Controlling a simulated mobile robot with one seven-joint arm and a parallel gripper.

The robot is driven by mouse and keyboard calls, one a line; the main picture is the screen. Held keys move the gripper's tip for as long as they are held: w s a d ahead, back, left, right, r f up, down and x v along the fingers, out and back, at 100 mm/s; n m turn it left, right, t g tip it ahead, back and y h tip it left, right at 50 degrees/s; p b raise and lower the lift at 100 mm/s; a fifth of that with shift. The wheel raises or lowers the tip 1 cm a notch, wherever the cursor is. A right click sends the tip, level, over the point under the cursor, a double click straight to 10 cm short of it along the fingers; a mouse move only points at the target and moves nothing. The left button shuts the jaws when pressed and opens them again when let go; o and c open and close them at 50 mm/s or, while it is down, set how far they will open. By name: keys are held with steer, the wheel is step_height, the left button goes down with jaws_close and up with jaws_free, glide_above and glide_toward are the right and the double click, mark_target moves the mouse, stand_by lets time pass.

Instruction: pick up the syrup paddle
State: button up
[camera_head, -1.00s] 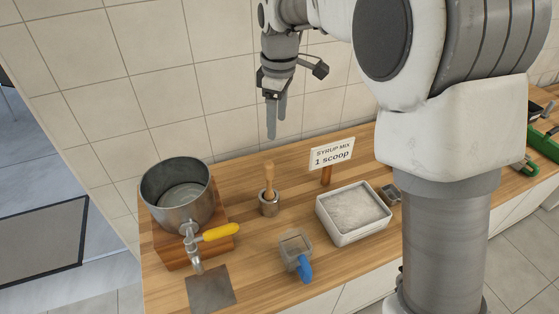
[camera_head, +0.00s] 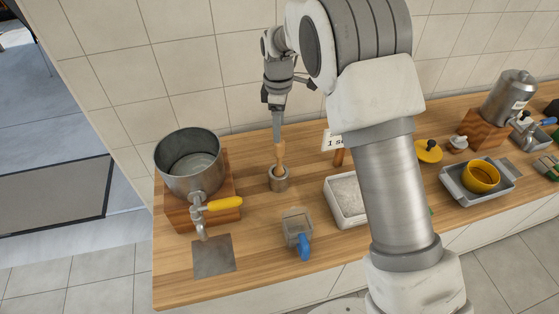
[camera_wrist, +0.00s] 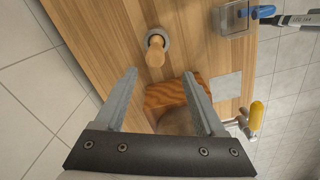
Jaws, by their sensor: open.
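The syrup paddle shows as a wooden handle (camera_head: 279,157) standing nearly upright in a small metal cup (camera_head: 279,181) on the wooden counter; its lower end is hidden in the cup. In the wrist view the handle (camera_wrist: 155,52) points toward the camera, beyond my fingertips and roughly in line with the gap between them. My gripper (camera_head: 277,138) is open and empty, pointing down. In the head view its fingertips overlap the top of the handle; in the wrist view (camera_wrist: 160,74) the fingers stand apart with nothing between them.
A metal pot (camera_head: 189,162) with a yellow-handled tap (camera_head: 222,204) stands on a wooden block left of the cup. A tiled wall (camera_head: 190,70) rises close behind.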

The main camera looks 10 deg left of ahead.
mark_target(279, 147)
step_height(279, 147, down, 4)
steer(key=shift+f, duration=0.15)
steer(key=shift+w+f+p, duration=0.25)
steer(key=shift+f+p, duration=0.25)
steer(key=shift+f, duration=0.8)
steer(key=shift+w+f+p, duration=0.2)
steer(key=shift+f+p, duration=0.3)
steer(key=shift+f, duration=0.75)
jaws_close()
